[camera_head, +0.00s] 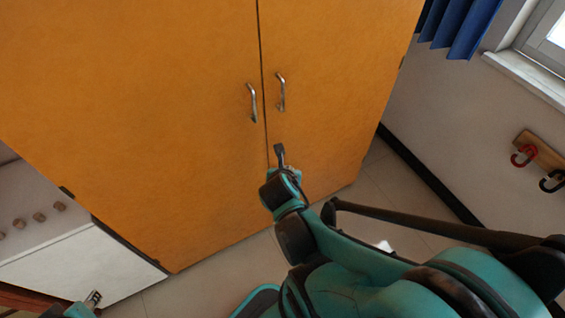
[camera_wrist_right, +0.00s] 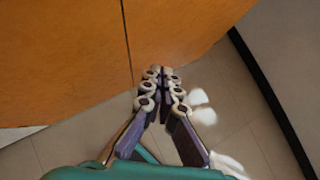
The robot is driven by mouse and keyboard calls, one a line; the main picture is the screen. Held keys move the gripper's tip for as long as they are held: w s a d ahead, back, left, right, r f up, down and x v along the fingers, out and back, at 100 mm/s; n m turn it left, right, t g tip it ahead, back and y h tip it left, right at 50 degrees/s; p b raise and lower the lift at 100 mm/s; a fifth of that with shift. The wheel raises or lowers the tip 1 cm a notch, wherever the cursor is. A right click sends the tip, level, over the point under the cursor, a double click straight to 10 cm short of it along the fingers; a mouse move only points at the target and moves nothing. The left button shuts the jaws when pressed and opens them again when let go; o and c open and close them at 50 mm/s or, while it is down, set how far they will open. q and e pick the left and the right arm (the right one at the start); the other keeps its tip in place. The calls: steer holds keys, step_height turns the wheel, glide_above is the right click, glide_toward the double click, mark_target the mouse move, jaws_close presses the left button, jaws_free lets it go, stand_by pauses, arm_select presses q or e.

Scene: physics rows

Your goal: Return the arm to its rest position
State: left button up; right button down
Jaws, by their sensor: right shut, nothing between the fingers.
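My right arm reaches in from the lower right in the head view, and its gripper (camera_head: 281,158) is in front of the orange cabinet (camera_head: 150,120), below the door handles in the picture. In the right wrist view the right gripper's fingers (camera_wrist_right: 160,78) are together and empty, pointing at the lower part of the cabinet (camera_wrist_right: 70,65) near the seam between its doors. I cannot tell how far the fingertips are from the cabinet. A small part of my left gripper (camera_head: 93,298) shows at the lower left edge, too little to tell its state.
The cabinet's left handle (camera_head: 252,102) and right handle (camera_head: 281,92) are metal, and both doors look closed. A white low unit (camera_head: 85,265) stands at the left. A hook board (camera_head: 540,152) is on the right wall. Tiled floor (camera_head: 345,205) shows between the cabinet and wall.

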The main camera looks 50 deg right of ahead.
steer(key=shift+s+r, duration=0.15)
steer(key=shift+s, duration=0.1)
steer(key=w+a+r+m+y, duration=0.1)
steer(key=a+r+m+y, duration=0.1)
steer(key=a+m, duration=0.5)
steer(key=w+a+r+m+t+y, duration=0.1)
steer(key=w+a+r+m+y, duration=0.1)
steer(key=a+m, duration=0.5)
steer(key=w+a+r+m+t+y, duration=0.1)
steer(key=w+a+r+m+y, duration=0.1)
steer(key=a+m, duration=0.5)
steer(key=r+m+y, duration=0.1)
steer(key=m, duration=0.3)
steer(key=shift+w+r, duration=0.25)
steer(key=shift+r, duration=0.05)
